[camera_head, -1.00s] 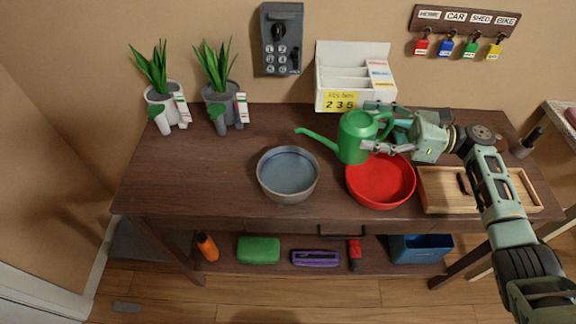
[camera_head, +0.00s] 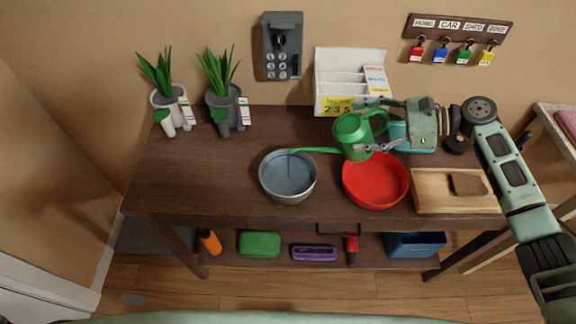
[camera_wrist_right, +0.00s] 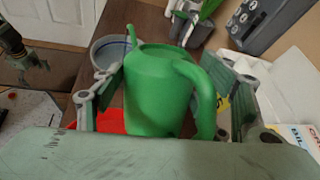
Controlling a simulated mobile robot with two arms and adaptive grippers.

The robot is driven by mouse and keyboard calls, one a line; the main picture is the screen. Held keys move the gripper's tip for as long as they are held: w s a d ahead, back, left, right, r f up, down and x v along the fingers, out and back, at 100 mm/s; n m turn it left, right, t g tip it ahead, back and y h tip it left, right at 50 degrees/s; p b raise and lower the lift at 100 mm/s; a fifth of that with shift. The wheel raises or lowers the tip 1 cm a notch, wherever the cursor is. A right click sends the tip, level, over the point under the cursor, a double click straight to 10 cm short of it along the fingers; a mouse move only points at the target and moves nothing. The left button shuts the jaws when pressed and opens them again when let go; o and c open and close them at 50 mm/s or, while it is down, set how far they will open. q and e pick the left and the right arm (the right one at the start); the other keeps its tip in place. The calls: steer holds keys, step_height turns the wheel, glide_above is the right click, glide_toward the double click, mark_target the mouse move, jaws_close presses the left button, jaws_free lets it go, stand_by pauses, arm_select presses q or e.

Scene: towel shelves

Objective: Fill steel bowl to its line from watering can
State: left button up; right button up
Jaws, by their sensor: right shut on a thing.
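The green watering can (camera_head: 352,134) is held over the table, tilted with its long spout reaching left over the rim of the steel bowl (camera_head: 288,197). The bowl stands upright on the table, grey with a blue line around its inside. My right gripper (camera_head: 372,125) is shut on the can from the right. In the right wrist view the can (camera_wrist_right: 157,90) sits between the fingers, with part of the bowl (camera_wrist_right: 104,53) behind it.
A red bowl (camera_head: 375,181) stands below the can, beside the steel bowl. A wooden tray (camera_head: 430,191) lies at right. A white rack (camera_head: 350,63) and two potted plants (camera_head: 172,110) stand at the back. The table left of the steel bowl is clear.

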steer(key=shift+w+d+f, duration=0.1)
steer(key=shift+f, duration=0.05)
stand_by(0.5)
steer(key=f+m+y+b, duration=0.1)
steer(key=y+b, duration=0.1)
steer(key=b, duration=0.1)
steer(key=d+f+y+b, duration=0.1)
steer(key=f+y+b, duration=0.1)
steer(key=b, duration=0.1)
steer(key=shift+w+m, duration=0.1)
steer(key=shift+m, duration=0.3)
steer(key=shift+w+r+y, duration=0.1)
steer(key=shift+r+y, duration=0.1)
steer(key=shift+y, duration=0.1)
steer(key=shift+r+p, duration=0.2)
steer(key=shift+p, duration=0.15)
steer(key=shift+r, duration=0.1)
